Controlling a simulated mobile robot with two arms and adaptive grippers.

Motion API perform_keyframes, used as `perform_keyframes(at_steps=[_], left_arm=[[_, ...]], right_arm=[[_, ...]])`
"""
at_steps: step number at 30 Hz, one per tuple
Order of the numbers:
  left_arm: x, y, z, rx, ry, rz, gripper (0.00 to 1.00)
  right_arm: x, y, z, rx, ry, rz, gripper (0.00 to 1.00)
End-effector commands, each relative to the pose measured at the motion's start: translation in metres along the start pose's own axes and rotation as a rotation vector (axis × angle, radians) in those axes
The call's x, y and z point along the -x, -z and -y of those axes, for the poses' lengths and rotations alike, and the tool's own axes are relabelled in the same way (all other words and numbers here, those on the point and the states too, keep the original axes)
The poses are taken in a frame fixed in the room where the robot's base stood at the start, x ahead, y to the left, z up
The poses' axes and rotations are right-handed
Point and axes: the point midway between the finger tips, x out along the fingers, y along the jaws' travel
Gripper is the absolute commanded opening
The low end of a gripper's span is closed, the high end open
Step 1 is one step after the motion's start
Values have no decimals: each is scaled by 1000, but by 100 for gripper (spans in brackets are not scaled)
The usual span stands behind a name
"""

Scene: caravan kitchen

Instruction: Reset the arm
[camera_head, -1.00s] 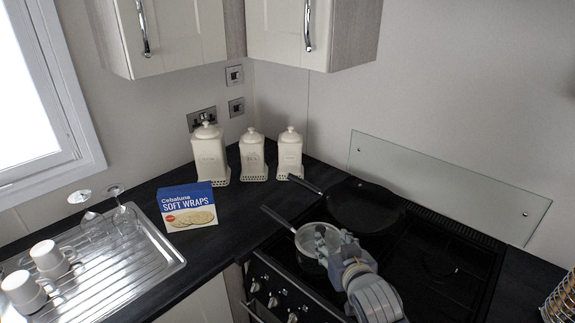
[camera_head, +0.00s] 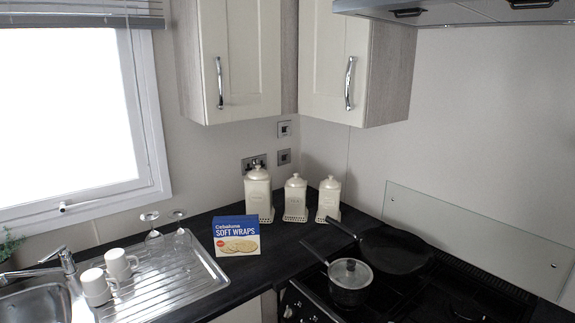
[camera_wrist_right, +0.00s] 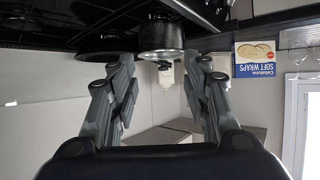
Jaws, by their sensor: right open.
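My right gripper (camera_wrist_right: 162,95) shows in the right wrist view, open, with its two fingers apart and nothing between them. That view is upside down. A small lidded saucepan (camera_wrist_right: 161,38) is beyond the fingertips, apart from them. In the head view the saucepan (camera_head: 350,280) stands on the hob, its handle pointing up and left. A dark frying pan (camera_head: 395,250) stands behind it on the hob. Neither of my grippers shows in the head view. My left gripper is in no view.
A soft wraps box (camera_head: 237,236) stands on the dark counter left of the hob. Three cream canisters (camera_head: 296,199) stand behind it. White mugs (camera_head: 95,287) and upturned glasses (camera_head: 154,239) are on the draining board (camera_head: 190,283). Wall cupboards (camera_head: 235,60) and a cooker hood (camera_head: 450,12) hang above.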

Motion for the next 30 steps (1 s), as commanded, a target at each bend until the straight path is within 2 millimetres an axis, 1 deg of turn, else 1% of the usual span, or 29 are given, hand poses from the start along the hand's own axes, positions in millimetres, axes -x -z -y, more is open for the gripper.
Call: perform_keyframes(at_steps=[1, 3, 5, 11, 14, 18, 22, 27, 28, 30], left_arm=[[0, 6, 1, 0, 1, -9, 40], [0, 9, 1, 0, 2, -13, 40], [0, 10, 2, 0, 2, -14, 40], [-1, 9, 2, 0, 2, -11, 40], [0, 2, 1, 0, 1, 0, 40], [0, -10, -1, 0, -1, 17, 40], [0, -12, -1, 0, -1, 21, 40], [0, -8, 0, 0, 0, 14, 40], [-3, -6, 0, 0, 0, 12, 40], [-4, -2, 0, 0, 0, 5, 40]], right_arm=[[4, -12, 0, 4, 0, 30, 44], [11, -29, -1, 11, 0, 75, 44], [18, -44, -2, 17, 1, 117, 44], [52, -105, -3, 46, 10, 287, 44], [75, -136, -4, 64, 21, 384, 44], [112, -178, -4, 92, 41, 524, 44], [148, -211, -4, 118, 64, 646, 44], [195, -244, -4, 148, 100, 790, 44], [183, -251, -4, 148, 98, 784, 44], [171, -264, -3, 148, 98, 788, 44]])
